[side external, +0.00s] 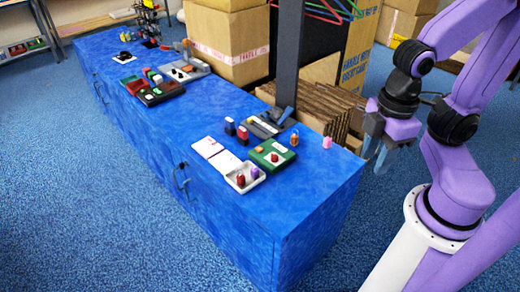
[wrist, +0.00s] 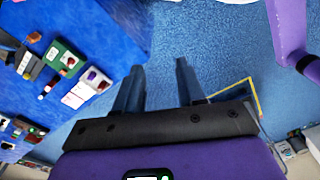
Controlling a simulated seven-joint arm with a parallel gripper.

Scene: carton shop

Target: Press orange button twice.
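A green box (side external: 272,153) on the blue counter carries a white pad with a small reddish button (side external: 275,157); it also shows in the wrist view (wrist: 62,58). A small orange piece (side external: 294,139) stands behind that box. I cannot tell which of these is the orange button. My gripper (side external: 376,155) hangs off the right end of the counter, well apart from both. In the wrist view its two fingers (wrist: 157,82) are spread with only blue carpet between them. It is open and empty.
A pink piece (side external: 327,142) stands near the counter's right end. A white tray (side external: 245,178) with red and purple pieces lies in front of the green box. A dark post (side external: 288,55) rises at the back edge. The front right counter top (side external: 300,210) is bare.

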